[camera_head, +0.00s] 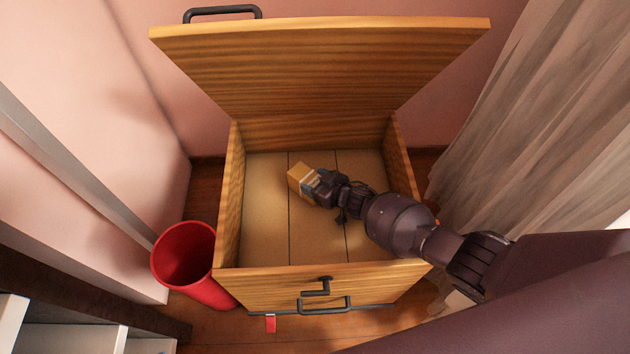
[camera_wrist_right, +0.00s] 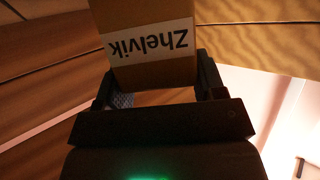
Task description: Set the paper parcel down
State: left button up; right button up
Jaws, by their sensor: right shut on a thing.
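The paper parcel (camera_head: 296,172) is a small brown block with a white label. My right gripper (camera_head: 315,185) is shut on it and holds it inside the open wooden chest (camera_head: 228,200). In the right wrist view the parcel (camera_wrist_right: 155,70) sits between the two fingers of the right gripper (camera_wrist_right: 153,92), its label reading "Zhelvik" upside down. I cannot tell whether the parcel touches the chest floor (camera_head: 265,215). My left gripper is not in view.
The chest lid (camera_head: 320,65) stands raised at the back. A red bin (camera_head: 185,258) stands left of the chest. A curtain (camera_head: 540,120) hangs at the right. The chest floor around the parcel is bare. A small red tag (camera_head: 270,323) shows below the front.

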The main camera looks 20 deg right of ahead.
jog(key=shift+f, duration=0.1)
jog(key=o, duration=0.9)
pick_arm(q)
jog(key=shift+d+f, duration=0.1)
pick_arm(e)
jog(key=shift+o, duration=0.9)
jog(key=shift+r, duration=0.25)
jog(key=shift+s+d+r+p, duration=0.15)
jog(key=shift+d+r+p, duration=0.05)
jog(key=shift+p, duration=0.1)
pick_arm(q)
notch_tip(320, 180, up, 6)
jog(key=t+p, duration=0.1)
jog(key=p, duration=0.4)
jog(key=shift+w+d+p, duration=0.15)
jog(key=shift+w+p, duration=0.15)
jog(key=shift+p, duration=0.1)
pick_arm(e)
jog(key=v, duration=1.1)
jog(key=shift+s, duration=0.3)
